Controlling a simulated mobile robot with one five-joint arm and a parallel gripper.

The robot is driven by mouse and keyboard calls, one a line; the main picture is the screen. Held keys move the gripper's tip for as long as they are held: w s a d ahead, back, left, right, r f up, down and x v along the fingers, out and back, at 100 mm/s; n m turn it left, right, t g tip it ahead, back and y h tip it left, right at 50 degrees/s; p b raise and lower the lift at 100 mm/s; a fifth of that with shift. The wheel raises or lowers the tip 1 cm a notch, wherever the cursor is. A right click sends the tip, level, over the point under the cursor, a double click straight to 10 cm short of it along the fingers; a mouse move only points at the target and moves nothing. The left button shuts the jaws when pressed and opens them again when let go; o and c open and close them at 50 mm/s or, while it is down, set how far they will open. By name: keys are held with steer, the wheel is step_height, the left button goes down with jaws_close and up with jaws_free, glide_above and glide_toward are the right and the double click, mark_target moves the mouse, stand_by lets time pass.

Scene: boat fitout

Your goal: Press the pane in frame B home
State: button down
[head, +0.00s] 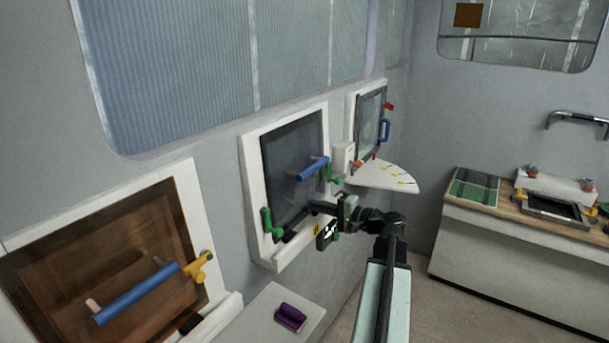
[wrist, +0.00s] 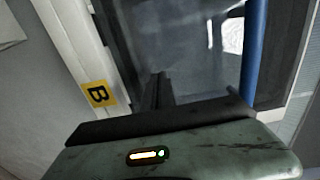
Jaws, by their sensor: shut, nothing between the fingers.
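Frame B (head: 254,190) is the white frame in the middle of the wall, and its yellow B label (wrist: 98,94) shows in the wrist view. A dark grey pane (head: 285,155) with a blue bar handle (head: 313,168) stands in it; the handle also shows in the wrist view (wrist: 254,50). I cannot tell whether the pane sits flush. Green clips (head: 269,222) are at the frame's lower left and right side (head: 333,174). My gripper (head: 313,207) is shut and empty, its fingertips in front of the pane's lower part; the wrist view shows the closed fingers (wrist: 158,78) against the pane. Contact is unclear.
A brown pane (head: 110,240) with a blue handle and yellow clip is at near left. A small shelf (head: 262,312) holds a purple block (head: 290,316). Another framed pane (head: 369,120) and a white corner shelf (head: 400,178) lie beyond. A counter (head: 500,215) stands right.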

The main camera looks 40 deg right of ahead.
steer(key=v, duration=0.5)
steer(key=shift+s+d, duration=0.1)
steer(key=shift+s, duration=0.25)
stand_by(0.3)
